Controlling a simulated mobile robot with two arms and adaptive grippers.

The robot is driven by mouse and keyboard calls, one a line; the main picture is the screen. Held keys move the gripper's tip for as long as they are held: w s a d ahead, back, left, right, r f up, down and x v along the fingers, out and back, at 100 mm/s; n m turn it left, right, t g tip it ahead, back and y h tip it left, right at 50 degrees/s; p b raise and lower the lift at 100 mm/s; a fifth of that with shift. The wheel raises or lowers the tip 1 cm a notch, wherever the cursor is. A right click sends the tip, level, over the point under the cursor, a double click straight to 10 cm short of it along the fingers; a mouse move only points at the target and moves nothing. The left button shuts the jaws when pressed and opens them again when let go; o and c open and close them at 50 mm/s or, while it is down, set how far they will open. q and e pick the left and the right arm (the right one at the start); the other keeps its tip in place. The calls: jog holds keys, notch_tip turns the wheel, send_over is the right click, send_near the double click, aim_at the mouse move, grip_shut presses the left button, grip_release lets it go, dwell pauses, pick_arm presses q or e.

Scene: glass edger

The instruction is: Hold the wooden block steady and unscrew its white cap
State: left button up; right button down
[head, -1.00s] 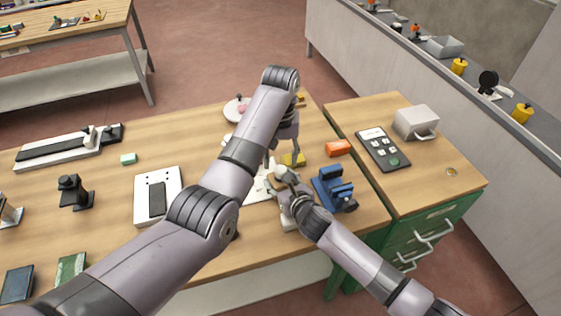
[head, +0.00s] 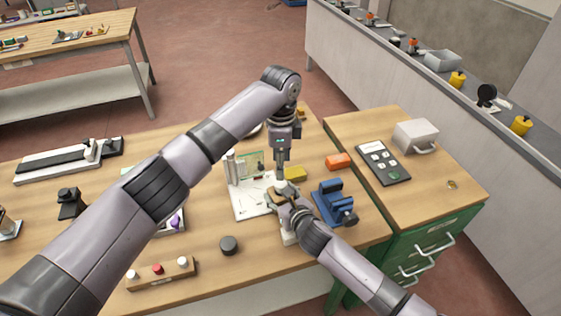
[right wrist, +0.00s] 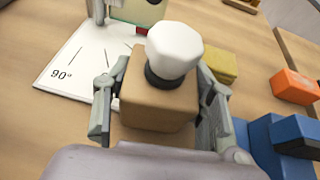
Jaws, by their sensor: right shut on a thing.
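The wooden block (right wrist: 155,100) is a tan block with a white faceted cap (right wrist: 174,48) on a dark collar on its top. My right gripper (right wrist: 157,104) is shut on the block, with one grey finger on each side. In the head view the right gripper (head: 284,197) is low over the table, and it largely hides the block. My left gripper (head: 281,160) points straight down just above and behind the block there. Its fingers show as one narrow shape, so I cannot tell their opening. It does not show in the right wrist view.
A white angle sheet (right wrist: 72,62) lies left of the block, with a glass plate (right wrist: 140,8) standing on it. A yellow block (head: 294,173), an orange block (head: 338,161) and a blue vise (head: 333,203) are close by on the right. A dark round puck (head: 229,245) sits in front.

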aim_at(281, 183)
pick_arm(q)
notch_tip(281, 183, down, 8)
jog(key=shift+f, duration=0.1)
dwell(0.4)
jog(key=shift+c, duration=0.2)
grip_shut()
jog(key=n, duration=0.5)
jog(key=shift+s+n, duration=0.1)
jog(key=shift+n, duration=0.3)
jog(key=n, duration=0.8)
jog(key=shift+r, duration=0.25)
